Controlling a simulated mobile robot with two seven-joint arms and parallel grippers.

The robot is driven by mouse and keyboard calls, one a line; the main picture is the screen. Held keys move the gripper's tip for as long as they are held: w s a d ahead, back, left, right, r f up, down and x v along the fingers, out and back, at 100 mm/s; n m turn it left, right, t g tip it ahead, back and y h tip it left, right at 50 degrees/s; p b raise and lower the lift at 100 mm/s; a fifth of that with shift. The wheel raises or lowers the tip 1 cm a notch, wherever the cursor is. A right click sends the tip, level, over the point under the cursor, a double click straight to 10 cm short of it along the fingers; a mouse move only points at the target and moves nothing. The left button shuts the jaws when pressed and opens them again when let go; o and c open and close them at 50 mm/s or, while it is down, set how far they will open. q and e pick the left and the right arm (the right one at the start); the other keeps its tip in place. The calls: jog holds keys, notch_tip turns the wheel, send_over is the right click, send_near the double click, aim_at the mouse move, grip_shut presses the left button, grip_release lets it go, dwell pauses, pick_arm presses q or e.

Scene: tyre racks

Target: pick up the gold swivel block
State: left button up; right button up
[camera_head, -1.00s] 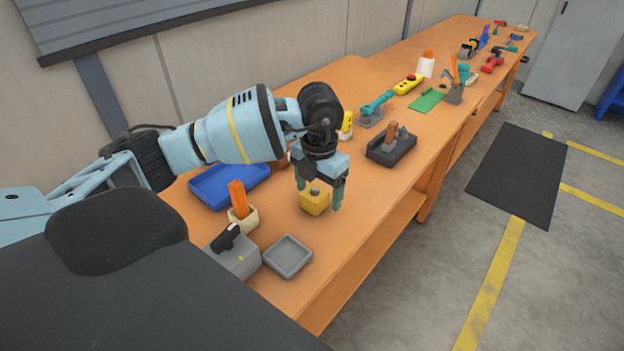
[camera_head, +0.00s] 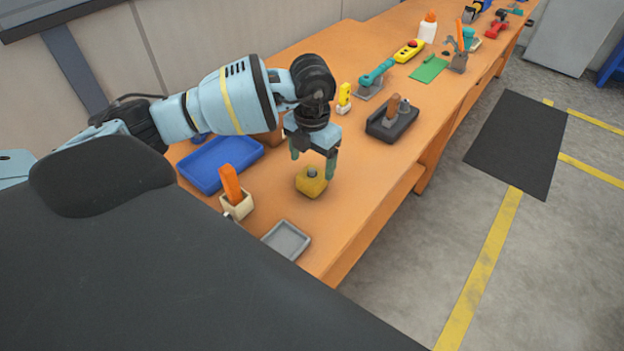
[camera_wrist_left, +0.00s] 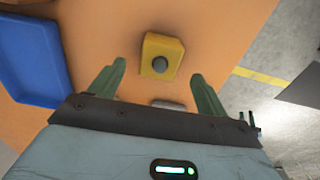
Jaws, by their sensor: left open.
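The gold swivel block (camera_head: 309,185) is a yellow block with a grey round knob on top, resting on the orange workbench near its front edge. It also shows in the left wrist view (camera_wrist_left: 150,60), ahead of the fingertips and roughly between their lines. My left gripper (camera_head: 312,168) is open and points down, just above and behind the block. In the left wrist view its two green fingers (camera_wrist_left: 160,80) are apart with nothing between them. My right gripper is in neither view.
A blue tray (camera_head: 187,178) lies left of the block. A cream holder with an orange piece (camera_head: 237,204) and a grey square tray (camera_head: 287,240) stand nearer. A dark tray (camera_head: 386,133) with a brown peg lies behind right. Bench around the block is clear.

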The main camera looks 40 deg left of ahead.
aim_at(312, 170)
pick_arm(q)
jog(key=shift+f, duration=2.55)
jog(key=c, duration=1.2)
jog(key=shift+r, duration=0.15)
